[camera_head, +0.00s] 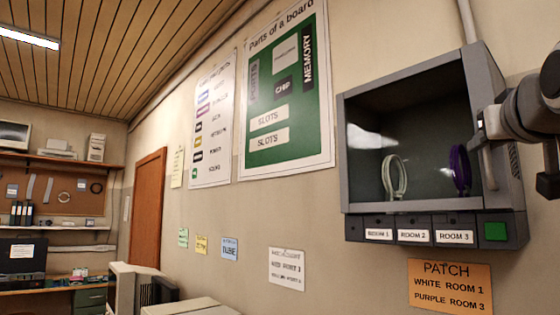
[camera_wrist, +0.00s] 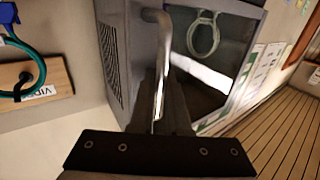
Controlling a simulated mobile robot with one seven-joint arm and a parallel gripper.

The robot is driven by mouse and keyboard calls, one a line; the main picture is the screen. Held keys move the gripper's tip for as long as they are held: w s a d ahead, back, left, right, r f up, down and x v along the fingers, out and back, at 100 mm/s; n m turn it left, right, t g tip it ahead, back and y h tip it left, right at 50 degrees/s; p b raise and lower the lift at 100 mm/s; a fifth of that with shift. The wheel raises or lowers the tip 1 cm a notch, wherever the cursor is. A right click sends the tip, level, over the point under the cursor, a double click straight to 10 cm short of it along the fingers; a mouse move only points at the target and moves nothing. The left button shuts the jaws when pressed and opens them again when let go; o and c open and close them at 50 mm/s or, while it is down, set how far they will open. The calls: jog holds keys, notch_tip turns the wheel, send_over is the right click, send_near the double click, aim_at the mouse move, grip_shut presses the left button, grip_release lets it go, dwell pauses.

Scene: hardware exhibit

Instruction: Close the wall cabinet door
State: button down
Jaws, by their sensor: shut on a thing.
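The grey wall cabinet (camera_head: 516,190) hangs at the right in the head view. Its glass-fronted door (camera_head: 420,110) shows light reflections and lies across the front; I cannot tell whether a small gap is left. A pale coil (camera_head: 388,177) and a purple coil (camera_head: 455,171) show behind the glass. My gripper (camera_head: 484,124) is at the door's right edge. In the wrist view, my gripper (camera_wrist: 160,100) is shut on the grey bar handle (camera_wrist: 158,18), which runs down between the fingers. The fingers hide part of the handle.
Below the door are labelled slots (camera_head: 412,236) and a green square (camera_head: 495,231). An orange patch note (camera_head: 450,286) is on the wall underneath. In the wrist view, a wooden board (camera_wrist: 45,78) with a teal cable is on the left. A pipe (camera_head: 467,20) runs above the cabinet.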

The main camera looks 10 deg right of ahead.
jog(key=c, duration=1.2)
grip_release()
jog(key=shift+s+d+r, duration=0.1)
jog(key=shift+d+r, duration=0.05)
jog(key=shift+d, duration=0.05)
jog(key=shift+o, duration=0.2)
jog(key=b+v, duration=0.2)
jog(key=v, duration=1.5)
jog(key=shift+a, duration=0.3)
jog(key=shift+s, duration=0.1)
jog(key=w+a+f+n+g+y, duration=0.1)
jog(key=w+a+f+y, duration=0.1)
jog(key=w+f, duration=0.35)
jog(key=w+a+f+n+g+y, duration=0.1)
jog(key=w+a+f+g, duration=0.15)
jog(key=f, duration=0.65)
jog(key=w+a+f+n+g+y, duration=0.1)
jog(key=w+a+f+y, duration=0.15)
jog(key=f, duration=0.45)
jog(key=s+a+f+g, duration=0.1)
jog(key=a+f+g, duration=0.1)
jog(key=f, duration=0.7)
jog(key=s+a+f+n+g+y+p, duration=0.1)
jog(key=a+f, duration=0.3)
jog(key=f, duration=0.6)
jog(key=s+a+f+g, duration=0.3)
jog(key=f, duration=0.7)
jog(key=shift+n, duration=0.3)
